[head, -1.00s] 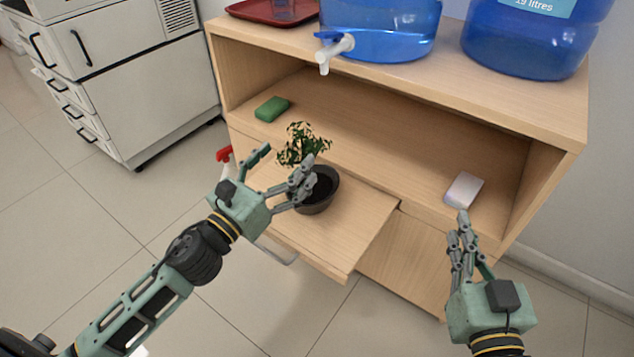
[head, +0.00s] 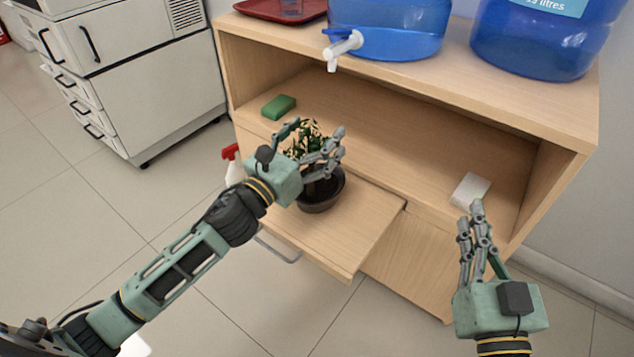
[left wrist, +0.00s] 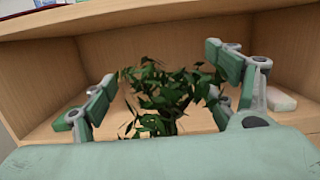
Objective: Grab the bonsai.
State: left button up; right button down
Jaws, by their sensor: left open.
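The bonsai (head: 301,140) is a small leafy plant in a dark round pot (head: 322,194). The pot stands on the pulled-out wooden board of the cabinet. My left gripper (head: 315,140) is open, with its fingers on either side of the foliage. In the left wrist view, the bonsai's leaves (left wrist: 168,95) fill the space between the spread fingers; the pot is hidden there. My right gripper (head: 475,215) is in front of the cabinet's right side, away from the bonsai. Its fingers are close together, and I cannot tell whether it is shut.
The wooden cabinet (head: 400,120) has an open shelf with a green block (head: 278,107) and a white block (head: 470,189). Blue water bottles (head: 388,28) and a red tray (head: 262,8) stand on top. A white printer (head: 150,80) is at left. The floor in front is clear.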

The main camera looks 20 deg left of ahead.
pick_arm(q)
jog(key=shift+c, duration=0.4)
grip_shut()
jog(key=shift+r, duration=0.1)
dwell(0.3)
